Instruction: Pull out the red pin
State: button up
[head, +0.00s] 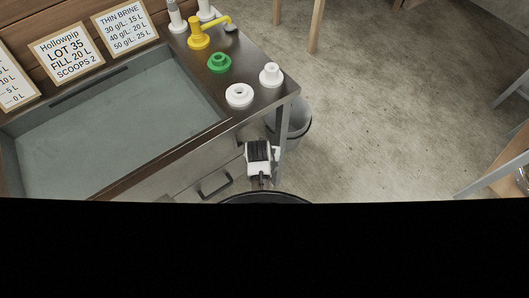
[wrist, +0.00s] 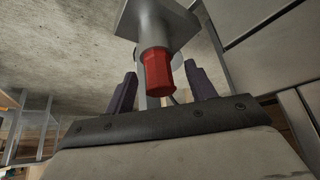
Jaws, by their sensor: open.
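The red pin (wrist: 157,75) shows in the wrist view as a short, faceted red piece below a grey metal block (wrist: 155,22). My gripper (wrist: 161,70) is open, with one dark finger to the left of the pin and one to the right. Gaps show between the pin and both fingers, and neither appears to touch it. How deep the pin sits between the fingers is hard to tell. The red pin does not show in the head view, where part of my arm stands beside the sink bench's front right corner.
The metal sink bench (head: 262,95) carries white fittings, a green knob (head: 219,62) and a yellow tap (head: 199,33). A grey bin (head: 294,122) stands by its right end. A drawer handle (head: 215,186) sticks out in front. The concrete floor to the right is mostly clear.

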jog(key=shift+c, duration=0.2)
jog(key=c, duration=1)
jog(key=shift+c, duration=0.2)
